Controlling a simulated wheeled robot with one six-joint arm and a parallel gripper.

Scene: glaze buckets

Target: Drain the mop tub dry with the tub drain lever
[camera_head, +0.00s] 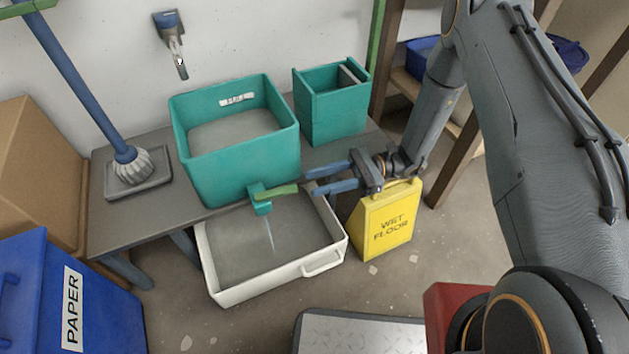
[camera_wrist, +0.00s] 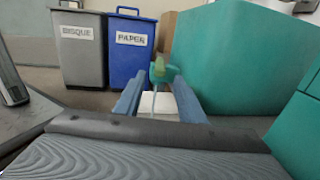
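The mop tub (camera_head: 240,165) is a large teal tub with a white label inside, standing on the grey bench and holding grey water. It fills the right of the wrist view (camera_wrist: 240,60). At its front base is a teal spout with a green drain lever (camera_head: 277,191). The lever points right, towards my gripper. A thin stream runs from the spout into the white tray (camera_head: 222,292) below, which holds grey water. My gripper (camera_head: 310,182) is open, its blue fingers apart, close to the lever's end. In the wrist view the lever (camera_wrist: 163,72) shows beyond and between the fingertips; contact cannot be told.
A smaller teal bin (camera_head: 330,110) stands right of the tub. A yellow wet floor sign (camera_head: 385,225) stands below my gripper. A mop (camera_head: 125,155) is at the bench's left. A blue paper bin (camera_head: 110,315) stands front left; a metal-topped platform (camera_head: 355,335) lies in front.

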